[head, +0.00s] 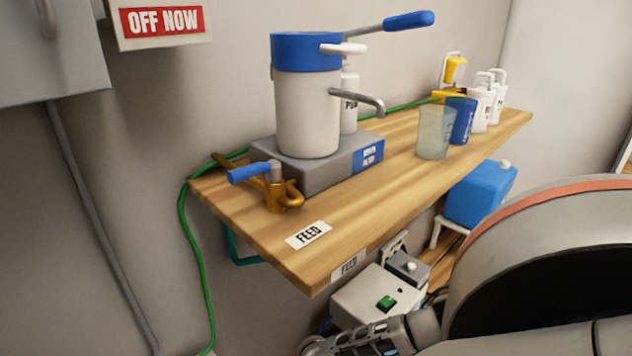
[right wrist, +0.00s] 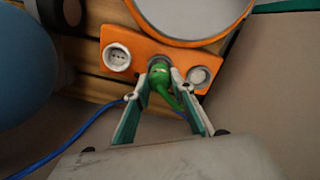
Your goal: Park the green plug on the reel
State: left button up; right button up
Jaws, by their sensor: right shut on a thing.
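In the right wrist view, my right gripper (right wrist: 163,90) is shut on the green plug (right wrist: 160,74), with the plug between its two teal fingers. The plug's head is up against the orange plate of the reel (right wrist: 116,42), between a white round socket (right wrist: 118,57) on the left and a pale round fitting (right wrist: 199,75) on the right. A dark ring shows behind the plug; I cannot tell whether the plug sits in it. The grey reel disc is at the top. The reel and plug are not clear in the head view. My left gripper is out of view.
A blue cable (right wrist: 70,148) runs left of my right fingers, and a blue rounded object (right wrist: 22,70) stands at the left. In the head view, a wooden shelf (head: 255,238) carries a filter housing (head: 305,110) and cups. A white box (head: 360,298) sits below it.

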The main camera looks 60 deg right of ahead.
jog(key=shift+f, duration=0.55)
jog(key=shift+f+b, duration=0.35)
jog(key=shift+f, duration=0.05)
dwell(0.4)
jog(key=o, duration=1.2)
